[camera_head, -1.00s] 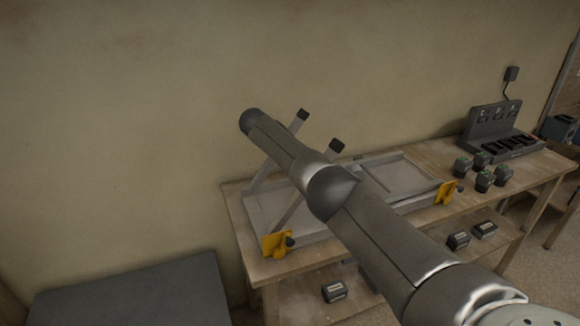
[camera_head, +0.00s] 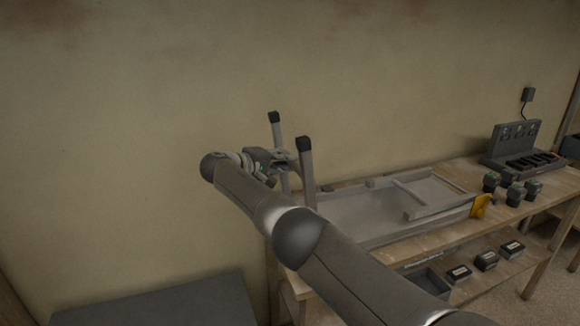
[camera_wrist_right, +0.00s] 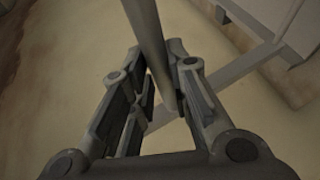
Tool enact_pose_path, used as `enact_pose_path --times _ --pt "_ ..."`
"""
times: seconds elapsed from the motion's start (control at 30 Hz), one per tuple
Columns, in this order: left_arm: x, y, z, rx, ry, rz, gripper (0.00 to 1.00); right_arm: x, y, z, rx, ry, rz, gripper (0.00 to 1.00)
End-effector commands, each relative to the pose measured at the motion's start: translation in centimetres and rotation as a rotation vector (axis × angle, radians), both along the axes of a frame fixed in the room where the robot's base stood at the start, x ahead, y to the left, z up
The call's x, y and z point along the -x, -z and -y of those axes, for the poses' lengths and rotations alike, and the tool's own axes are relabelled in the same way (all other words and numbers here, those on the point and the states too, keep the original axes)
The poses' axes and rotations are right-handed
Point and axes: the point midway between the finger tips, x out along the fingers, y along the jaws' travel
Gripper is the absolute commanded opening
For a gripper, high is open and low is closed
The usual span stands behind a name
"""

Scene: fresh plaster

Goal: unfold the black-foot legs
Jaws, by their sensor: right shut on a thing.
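The two black-foot legs stand close to upright at the left end of the grey folding frame (camera_head: 380,212) on the bench. The far leg (camera_head: 277,135) and near leg (camera_head: 307,175) each have a black foot on top. My right gripper (camera_head: 283,160) is at the legs, its fingers partly hidden among them. In the right wrist view a grey leg (camera_wrist_right: 150,45) runs between the fingers of my right gripper (camera_wrist_right: 165,95), which is shut on it. A grey crossbar (camera_wrist_right: 235,72) slants behind. My arm covers the frame's near left corner. My left gripper is not in view.
The wooden bench (camera_head: 460,235) stands along the plaster wall. Several dark batteries (camera_head: 513,192) and a charging station (camera_head: 520,150) stand farther right. Dark boxes (camera_head: 486,261) sit on the lower shelf. A grey surface (camera_head: 165,303) lies lower left.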

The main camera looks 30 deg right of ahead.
Motion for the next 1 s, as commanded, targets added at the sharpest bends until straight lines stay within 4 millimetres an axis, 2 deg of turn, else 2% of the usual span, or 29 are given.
enact_pose_path --times 0.03,0.67,0.7,0.8,0.83,1.0 --pt "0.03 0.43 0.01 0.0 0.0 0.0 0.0 -0.03 0.63 -0.22 -0.007 -0.001 -0.002 0.0" --pt "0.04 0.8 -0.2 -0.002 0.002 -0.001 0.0 0.07 1.3 -0.69 -0.015 0.003 -0.009 0.0" --pt "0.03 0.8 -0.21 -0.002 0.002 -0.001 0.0 0.07 1.3 -0.69 -0.016 0.003 -0.009 0.23" --pt "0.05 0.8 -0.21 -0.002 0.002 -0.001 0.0 0.09 1.3 -0.67 -0.015 0.003 -0.01 0.35" --pt "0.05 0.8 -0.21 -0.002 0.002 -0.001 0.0 0.08 1.28 -0.66 -0.014 0.003 -0.009 0.39" --pt "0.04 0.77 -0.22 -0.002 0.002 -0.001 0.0 0.04 1.03 -0.61 -0.011 0.002 -0.007 0.39"
